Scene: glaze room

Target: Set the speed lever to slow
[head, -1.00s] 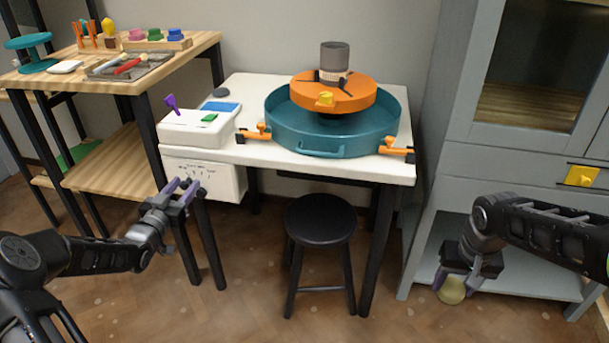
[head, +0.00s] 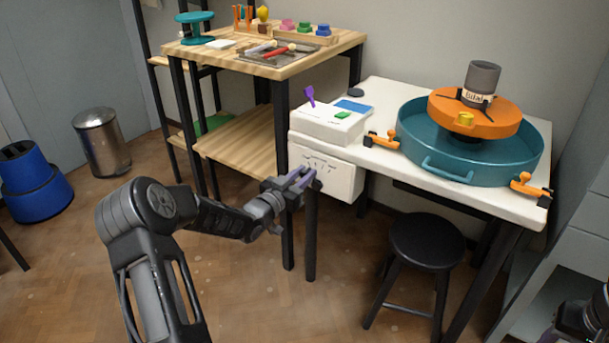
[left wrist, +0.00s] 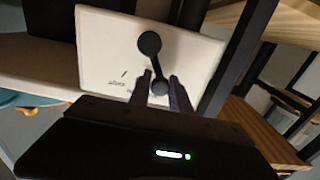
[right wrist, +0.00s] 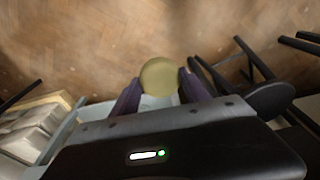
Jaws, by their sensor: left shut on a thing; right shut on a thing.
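The speed lever (left wrist: 150,46) is a black bar with round ends on a white panel (left wrist: 108,45) with small dark marks, too small to read. In the head view the panel (head: 338,182) hangs under the table's left end, and the lever is mostly hidden by my gripper. My left gripper (head: 305,177) is at the panel's front. In the left wrist view its fingers (left wrist: 160,88) are shut on the lever's lower round end. My right gripper (right wrist: 159,84) is shut on a pale yellow round thing (right wrist: 159,75), away from the panel.
A white box with a purple lever (head: 309,96) and a green button (head: 342,114) stands on the white table (head: 390,165). A teal basin (head: 430,150) holds an orange wheel. A black stool (head: 427,240) stands in front. A wooden shelf unit (head: 235,150) is left of the panel.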

